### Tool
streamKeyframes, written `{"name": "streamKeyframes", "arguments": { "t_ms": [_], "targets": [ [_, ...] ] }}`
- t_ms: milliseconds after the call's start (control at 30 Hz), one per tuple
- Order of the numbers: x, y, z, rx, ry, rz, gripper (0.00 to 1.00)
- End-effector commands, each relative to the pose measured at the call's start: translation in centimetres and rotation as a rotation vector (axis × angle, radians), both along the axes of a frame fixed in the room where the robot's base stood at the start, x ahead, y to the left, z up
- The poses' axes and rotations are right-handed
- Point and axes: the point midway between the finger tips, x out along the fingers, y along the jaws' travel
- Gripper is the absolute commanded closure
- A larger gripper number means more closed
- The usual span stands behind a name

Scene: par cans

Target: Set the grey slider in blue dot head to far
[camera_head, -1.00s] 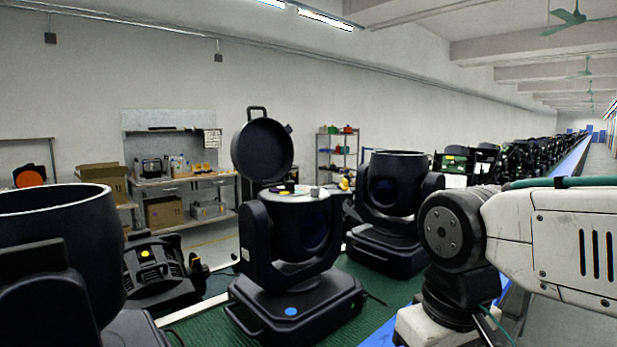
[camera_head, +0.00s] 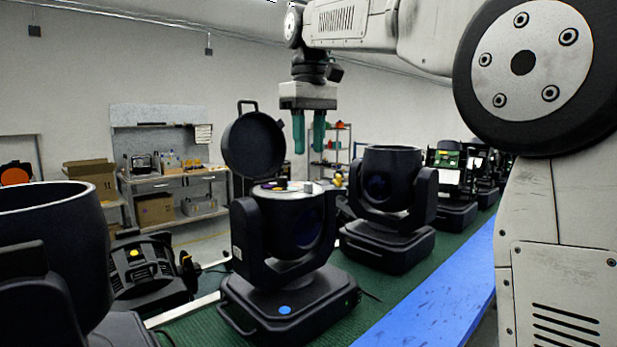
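The blue dot head (camera_head: 290,262) is a black moving-head light on the green belt, with a blue dot (camera_head: 284,310) on the front of its base. Its round lid (camera_head: 253,145) stands open at the back left. On its open top, a small grey block (camera_head: 308,187), which looks like the grey slider, sits toward the right side. Its exact setting is too small to tell. My gripper (camera_head: 309,148) points down above the head's top, slightly to the right of the lid. Its two green fingers are apart with nothing between them.
A second black head (camera_head: 388,208) stands close behind to the right. A large dark can (camera_head: 45,245) is at the left, beside a unit with a yellow dot (camera_head: 134,253). A blue strip (camera_head: 435,300) edges the green belt. A workbench (camera_head: 170,178) is behind.

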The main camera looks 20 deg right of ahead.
Motion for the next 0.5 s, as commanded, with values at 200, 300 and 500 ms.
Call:
{"name": "streamKeyframes", "arguments": {
  "t_ms": [200,300,500],
  "targets": [
    [0.3,0.1,-1.9,0.000,0.003,0.005,0.64],
    [0.3,0.1,-3.6,-0.001,0.004,0.004,0.64],
    [0.3,0.1,-6.5,0.000,0.002,0.004,0.64]
  ]
}}
